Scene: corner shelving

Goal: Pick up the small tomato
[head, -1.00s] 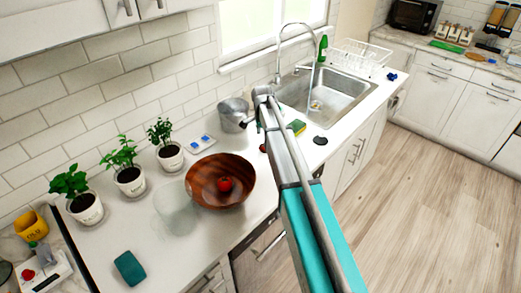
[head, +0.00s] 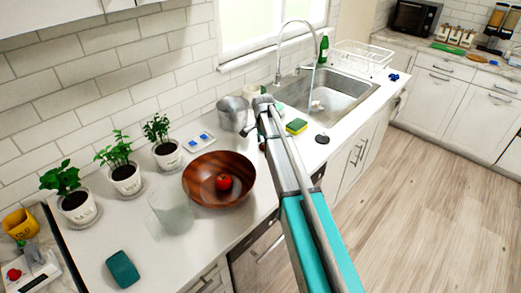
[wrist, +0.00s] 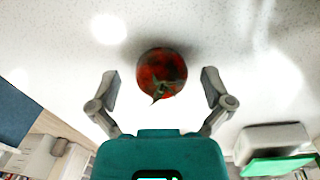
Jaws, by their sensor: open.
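The small tomato (wrist: 162,73) is red with a green stem and sits on a white speckled surface in the wrist view. My gripper (wrist: 160,80) is open, with one finger on each side of the tomato and clear gaps between. The fingers do not touch it. In the head view my arm crosses the middle of the counter, and the fingers are mostly hidden there. Another red tomato-like fruit (head: 223,182) lies in the brown wooden bowl (head: 206,164), left of my arm.
A metal pot (head: 232,113) stands close to the arm's end. A yellow-green sponge (head: 296,126) and a dark round item (head: 322,139) lie to its right, before the sink (head: 340,97). A clear glass (head: 170,210) and potted herbs (head: 124,178) stand left.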

